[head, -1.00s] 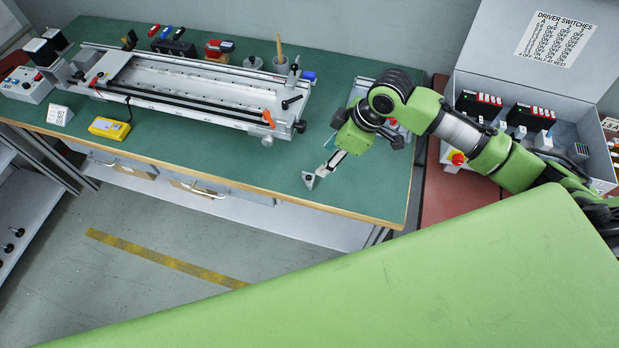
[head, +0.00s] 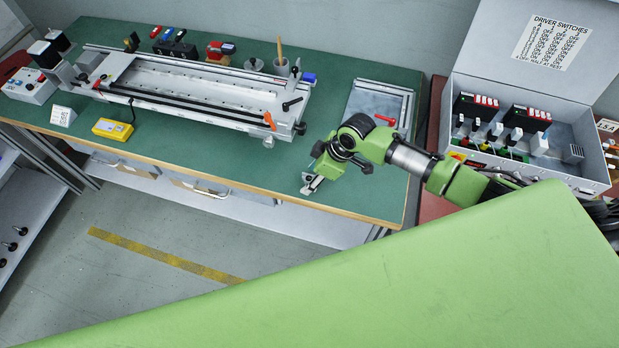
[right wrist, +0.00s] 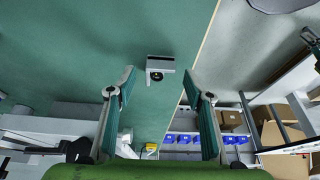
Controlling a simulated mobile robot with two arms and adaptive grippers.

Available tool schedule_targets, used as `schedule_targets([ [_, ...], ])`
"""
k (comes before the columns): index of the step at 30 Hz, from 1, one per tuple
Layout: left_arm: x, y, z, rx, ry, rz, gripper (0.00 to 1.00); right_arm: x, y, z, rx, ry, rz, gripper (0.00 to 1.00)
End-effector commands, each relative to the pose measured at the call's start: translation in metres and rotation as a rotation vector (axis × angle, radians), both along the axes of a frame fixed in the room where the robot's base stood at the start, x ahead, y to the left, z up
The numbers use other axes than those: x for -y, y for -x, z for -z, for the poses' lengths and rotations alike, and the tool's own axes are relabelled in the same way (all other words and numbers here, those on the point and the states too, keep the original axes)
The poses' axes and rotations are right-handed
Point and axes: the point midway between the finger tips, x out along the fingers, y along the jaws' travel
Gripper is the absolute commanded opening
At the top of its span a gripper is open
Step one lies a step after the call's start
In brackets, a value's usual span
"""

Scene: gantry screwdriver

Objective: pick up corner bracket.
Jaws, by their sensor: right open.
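The corner bracket (right wrist: 160,66) is a small grey metal piece with a dark round hole, lying on the green bench top near its front edge. In the right wrist view it sits just beyond the fingertips, centred between them and apart from both. My right gripper (right wrist: 160,84) is open and empty, its two fingers spread either side of the bracket's line. In the head view the right gripper (head: 312,184) is low over the bench's front right part and largely hides the bracket. My left gripper is not in view.
A long rail gantry (head: 200,88) fills the bench's left and middle. A grey tray (head: 408,112) with a red-handled item lies behind my right arm. An open switch box (head: 590,170) stands at the right. A yellow device (head: 112,129) lies front left. The bench's front edge is close to the gripper.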

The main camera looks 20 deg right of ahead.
Motion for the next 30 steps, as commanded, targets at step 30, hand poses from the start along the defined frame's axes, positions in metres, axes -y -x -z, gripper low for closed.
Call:
schedule_targets([
  [30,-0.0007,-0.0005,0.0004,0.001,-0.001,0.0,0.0,-0.0036,-0.003,0.0082,0.003,0.001,-0.001,0.07],
])
